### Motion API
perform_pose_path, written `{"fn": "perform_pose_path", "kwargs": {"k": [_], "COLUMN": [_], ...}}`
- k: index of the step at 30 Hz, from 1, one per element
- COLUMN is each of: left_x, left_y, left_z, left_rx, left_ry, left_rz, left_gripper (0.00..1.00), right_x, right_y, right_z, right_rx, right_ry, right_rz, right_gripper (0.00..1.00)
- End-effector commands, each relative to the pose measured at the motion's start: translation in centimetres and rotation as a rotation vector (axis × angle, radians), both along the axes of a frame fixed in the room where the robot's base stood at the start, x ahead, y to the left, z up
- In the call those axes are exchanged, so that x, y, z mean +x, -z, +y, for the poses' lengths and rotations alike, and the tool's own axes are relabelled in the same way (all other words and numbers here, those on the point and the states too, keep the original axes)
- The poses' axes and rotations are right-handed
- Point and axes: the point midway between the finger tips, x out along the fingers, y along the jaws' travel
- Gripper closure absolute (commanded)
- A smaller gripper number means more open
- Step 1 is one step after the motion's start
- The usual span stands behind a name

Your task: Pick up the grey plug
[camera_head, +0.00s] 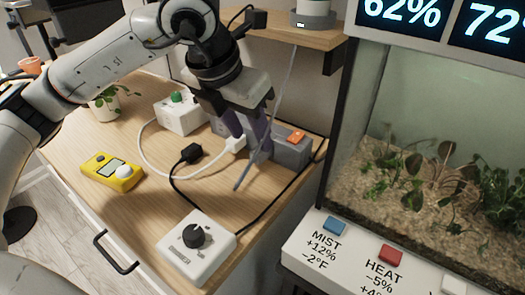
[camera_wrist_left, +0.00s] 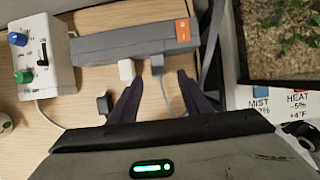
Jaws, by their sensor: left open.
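The grey plug (camera_wrist_left: 157,64) sits in the near side of the grey power strip (camera_wrist_left: 130,42), right of a white plug (camera_wrist_left: 126,69), in the left wrist view. A grey cord runs from it toward me. My left gripper (camera_wrist_left: 160,78) is open, its fingertips just short of the strip, one on each side of the grey plug; contact cannot be told. In the head view my left gripper (camera_head: 248,148) points down at the strip (camera_head: 292,150), and its fingers hide the grey plug. The white plug (camera_head: 237,144) shows there beside the fingers. My right gripper is not in view.
A black plug (camera_head: 190,153) lies loose on the wooden top. A white dial box (camera_head: 195,248), a yellow meter (camera_head: 112,172), a white box with a green knob (camera_head: 180,113) and a potted plant (camera_head: 107,105) stand around. The glass terrarium (camera_head: 430,150) is at right.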

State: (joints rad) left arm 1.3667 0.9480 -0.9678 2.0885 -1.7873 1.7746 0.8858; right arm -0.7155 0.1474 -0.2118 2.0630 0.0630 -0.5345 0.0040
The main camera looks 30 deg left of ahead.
Motion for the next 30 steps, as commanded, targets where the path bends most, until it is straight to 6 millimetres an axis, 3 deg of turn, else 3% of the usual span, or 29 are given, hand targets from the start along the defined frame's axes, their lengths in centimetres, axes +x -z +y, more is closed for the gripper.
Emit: {"fn": "perform_pose_path", "kwargs": {"k": [13,22,23,30], "left_x": [1.8,2.2,2.2,2.1], "left_y": [4.9,5.5,5.4,5.4], "left_z": [0.1,0.0,0.0,0.0], "left_rx": [-0.002,-0.002,-0.002,-0.002], "left_ry": [0.001,0.002,0.002,0.002], "left_rz": [0.002,-0.001,-0.001,-0.001], "left_gripper": [0.56,0.56,0.58,0.98], "right_x": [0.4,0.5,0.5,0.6], "right_y": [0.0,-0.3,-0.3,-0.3], "right_z": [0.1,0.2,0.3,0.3], "right_rx": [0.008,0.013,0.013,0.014], "right_ry": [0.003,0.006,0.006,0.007], "right_rz": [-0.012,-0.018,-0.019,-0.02], "right_gripper": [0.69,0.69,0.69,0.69]}}
